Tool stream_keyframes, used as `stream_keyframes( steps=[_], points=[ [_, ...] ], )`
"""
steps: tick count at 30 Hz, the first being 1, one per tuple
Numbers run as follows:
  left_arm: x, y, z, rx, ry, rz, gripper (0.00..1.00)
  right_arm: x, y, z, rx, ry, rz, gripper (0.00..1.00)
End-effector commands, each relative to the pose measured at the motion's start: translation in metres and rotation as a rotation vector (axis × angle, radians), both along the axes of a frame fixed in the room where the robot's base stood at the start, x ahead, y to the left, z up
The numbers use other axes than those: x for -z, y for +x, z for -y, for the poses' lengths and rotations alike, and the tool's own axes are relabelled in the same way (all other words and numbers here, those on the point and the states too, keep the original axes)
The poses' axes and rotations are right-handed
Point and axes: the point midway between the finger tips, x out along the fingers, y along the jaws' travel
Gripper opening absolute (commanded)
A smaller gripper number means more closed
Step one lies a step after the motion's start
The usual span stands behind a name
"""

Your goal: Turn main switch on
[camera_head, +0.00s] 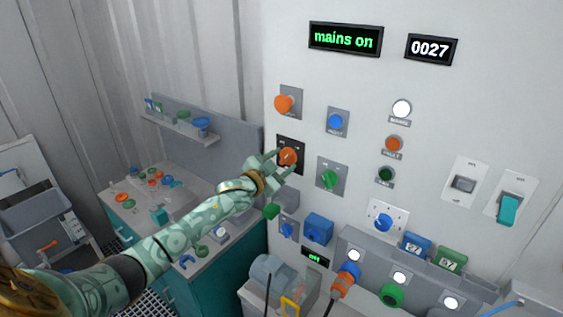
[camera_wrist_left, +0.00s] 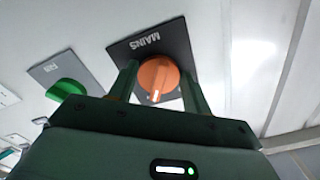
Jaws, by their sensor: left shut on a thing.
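The main switch (camera_head: 288,156) is an orange rotary knob on a black plate on the white wall panel. In the left wrist view the knob (camera_wrist_left: 158,76) sits on its plate lettered MAINS (camera_wrist_left: 150,48). My left gripper (camera_head: 278,160) is at the knob, with one finger on either side, shut on it. In the wrist view its fingers (camera_wrist_left: 155,85) flank the knob. The display (camera_head: 345,39) above reads "mains on" in green. My right gripper is not in view.
A green knob (camera_head: 328,179) on a grey plate is close to the right of my left gripper. An orange button (camera_head: 285,103) is above. A blue box (camera_head: 318,229) juts out below. A workbench (camera_head: 150,200) with small parts stands at the left.

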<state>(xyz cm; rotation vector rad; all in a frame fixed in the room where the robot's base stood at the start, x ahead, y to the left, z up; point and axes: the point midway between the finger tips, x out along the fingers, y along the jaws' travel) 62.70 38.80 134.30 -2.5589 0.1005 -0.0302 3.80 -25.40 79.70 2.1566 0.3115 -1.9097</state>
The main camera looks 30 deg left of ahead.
Motion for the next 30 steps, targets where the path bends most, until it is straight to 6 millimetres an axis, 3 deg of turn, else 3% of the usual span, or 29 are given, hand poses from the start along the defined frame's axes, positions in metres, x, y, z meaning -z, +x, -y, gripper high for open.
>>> stream_keyframes(
  steps=[10,25,26,27,30],
  points=[
    [0.0009,-0.0002,-0.0008,-0.001,0.12,0.006,0.26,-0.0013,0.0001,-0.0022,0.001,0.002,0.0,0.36],
    [0.0011,-0.0002,-0.0007,0.0,0.136,0.007,0.26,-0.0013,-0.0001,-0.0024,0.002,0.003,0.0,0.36],
    [0.0011,-0.0002,-0.0007,0.0,0.135,0.007,0.57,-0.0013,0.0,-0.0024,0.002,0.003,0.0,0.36],
    [0.0009,-0.0002,-0.0008,0.0,0.135,0.007,0.68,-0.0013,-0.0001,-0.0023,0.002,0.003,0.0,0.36],
    [0.0005,-0.0001,-0.0007,0.0,0.134,0.008,0.71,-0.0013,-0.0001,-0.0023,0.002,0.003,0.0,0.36]
  ],
)
